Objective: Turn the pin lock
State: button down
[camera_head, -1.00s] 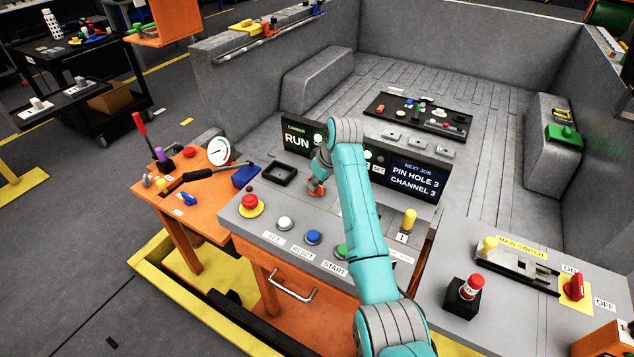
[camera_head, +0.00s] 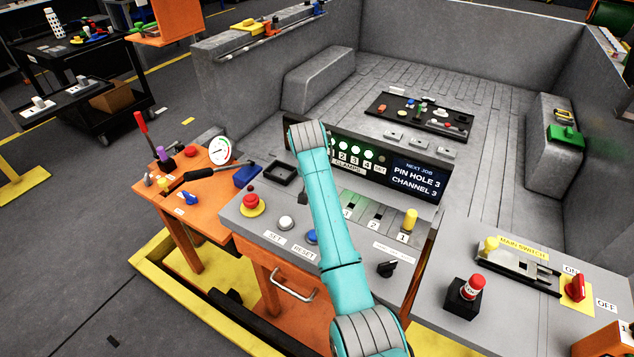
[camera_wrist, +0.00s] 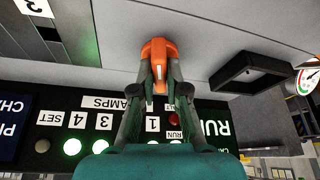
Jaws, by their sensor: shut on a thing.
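My gripper (camera_wrist: 158,82) is shut on an orange piece (camera_wrist: 157,50) in the wrist view, over the bare grey console top. I cannot tell if the piece touches the console. In the head view my arm hides most of the gripper and the piece. A black turn knob (camera_head: 387,268) stands on the console's front right, apart from the gripper. The label behind it is too small to read, so I cannot confirm it is the pin lock. A yellow pin (camera_head: 410,219) stands upright at the slot marked 1, and the slots marked 2 and 3 lie to its left.
The display (camera_head: 415,181) reads "PIN HOLE 3, CHANNEL 3". A red stop button (camera_head: 251,201), a white button (camera_head: 286,223) and a partly covered blue button (camera_head: 311,236) line the console.

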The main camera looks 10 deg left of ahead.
jog(key=shift+m+h, duration=0.6)
jog(key=shift+m, duration=1.1)
jog(key=c, duration=1.2)
grip_release()
jog(key=shift+a, duration=0.1)
jog(key=v, duration=1.2)
jog(key=shift+w+a, duration=0.1)
jog(key=shift+w, duration=0.1)
